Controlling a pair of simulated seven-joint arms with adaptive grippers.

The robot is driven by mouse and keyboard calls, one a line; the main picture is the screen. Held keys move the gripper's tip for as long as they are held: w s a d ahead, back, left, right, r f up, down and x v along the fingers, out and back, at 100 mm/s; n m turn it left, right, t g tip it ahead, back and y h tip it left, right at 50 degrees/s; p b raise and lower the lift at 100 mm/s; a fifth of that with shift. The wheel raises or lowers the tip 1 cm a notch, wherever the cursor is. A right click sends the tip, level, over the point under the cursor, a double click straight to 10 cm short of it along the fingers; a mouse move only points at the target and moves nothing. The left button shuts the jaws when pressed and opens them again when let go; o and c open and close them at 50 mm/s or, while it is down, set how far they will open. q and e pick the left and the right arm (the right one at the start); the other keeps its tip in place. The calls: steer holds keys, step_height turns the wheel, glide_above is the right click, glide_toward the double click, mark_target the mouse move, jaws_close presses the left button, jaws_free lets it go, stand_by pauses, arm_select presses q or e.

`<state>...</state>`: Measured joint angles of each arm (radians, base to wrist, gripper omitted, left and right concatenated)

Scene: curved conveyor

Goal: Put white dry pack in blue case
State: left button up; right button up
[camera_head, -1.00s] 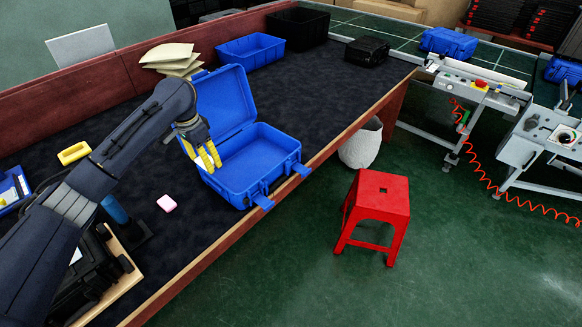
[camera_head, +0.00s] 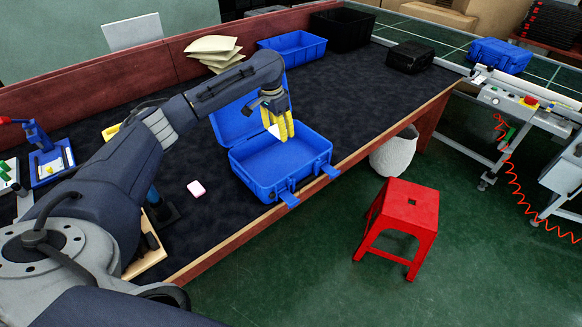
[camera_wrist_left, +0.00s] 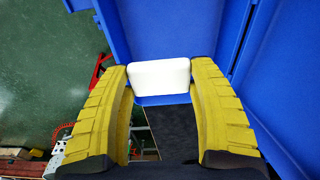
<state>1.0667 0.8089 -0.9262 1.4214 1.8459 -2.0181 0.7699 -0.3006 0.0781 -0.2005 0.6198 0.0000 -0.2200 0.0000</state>
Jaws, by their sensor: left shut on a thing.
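The blue case (camera_head: 262,188) stands open on the dark table near its front edge, with its lid raised at the back. My left gripper (camera_head: 281,133) has yellow fingers, shut on the white dry pack (camera_head: 273,131). It holds the pack above the open case, towards the back near the lid side. In the left wrist view the white dry pack (camera_wrist_left: 159,75) is a small white block pinched between both yellow fingertips, with blue case surfaces (camera_wrist_left: 155,30) behind it. My right gripper is not in view.
Paper envelopes (camera_head: 213,48), a blue bin (camera_head: 292,45) and a black case (camera_head: 411,57) are farther back. A red stool (camera_head: 400,215) stands on the floor beyond the table edge.

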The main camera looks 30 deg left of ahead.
mark_target(281, 172)
arm_select(q)
step_height(281, 172, down, 19)
stand_by(0.8)
steer(key=shift+f, duration=0.1)
steer(key=o, duration=0.9)
steer(key=r, duration=0.4)
steer(key=s+r, duration=0.1)
steer(key=r, duration=0.7)
steer(key=shift+s+a, duration=0.2)
steer(key=shift+a, duration=0.05)
